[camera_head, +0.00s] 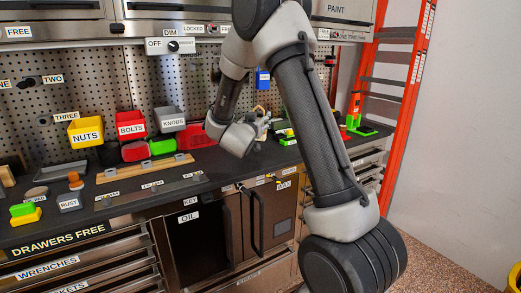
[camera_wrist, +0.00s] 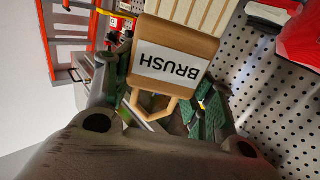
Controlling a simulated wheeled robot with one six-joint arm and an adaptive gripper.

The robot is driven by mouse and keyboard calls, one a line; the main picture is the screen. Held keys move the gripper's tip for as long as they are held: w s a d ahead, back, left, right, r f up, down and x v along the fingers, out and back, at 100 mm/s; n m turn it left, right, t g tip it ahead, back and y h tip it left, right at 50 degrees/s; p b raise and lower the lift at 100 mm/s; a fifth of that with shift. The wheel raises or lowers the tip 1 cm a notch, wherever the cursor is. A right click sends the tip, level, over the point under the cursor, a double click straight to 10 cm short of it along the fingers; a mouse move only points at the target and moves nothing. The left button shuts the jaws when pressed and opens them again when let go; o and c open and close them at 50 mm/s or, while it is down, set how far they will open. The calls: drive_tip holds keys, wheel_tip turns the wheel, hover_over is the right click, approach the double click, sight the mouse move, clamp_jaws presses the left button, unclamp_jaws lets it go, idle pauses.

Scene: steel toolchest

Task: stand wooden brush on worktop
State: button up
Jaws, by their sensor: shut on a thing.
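The wooden brush (camera_wrist: 205,46) fills the upper middle of the wrist view, with a white BRUSH label, pale bristles at the top and an open wooden loop at the lower end. The label reads upside down there. My gripper (camera_wrist: 160,104) is shut on the brush near its loop end, with a green-padded finger on each side. In the head view my gripper (camera_head: 262,124) is over the dark worktop (camera_head: 228,163), near the pegboard. The brush is too small and hidden there to make out, so I cannot tell whether it touches the worktop.
Bins labelled NUTS (camera_head: 86,133), BOLTS (camera_head: 131,126) and KNOBS (camera_head: 170,119) hang on the pegboard at left. A red bin (camera_head: 194,136) is left of my gripper. An orange ladder (camera_head: 402,120) stands at right. The worktop's front middle looks clear.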

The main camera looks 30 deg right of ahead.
wheel_tip(320, 180, down, 8)
drive_tip(key=shift+f, duration=0.1)
drive_tip(key=shift+f, duration=0.15)
drive_tip(key=o, duration=1.1)
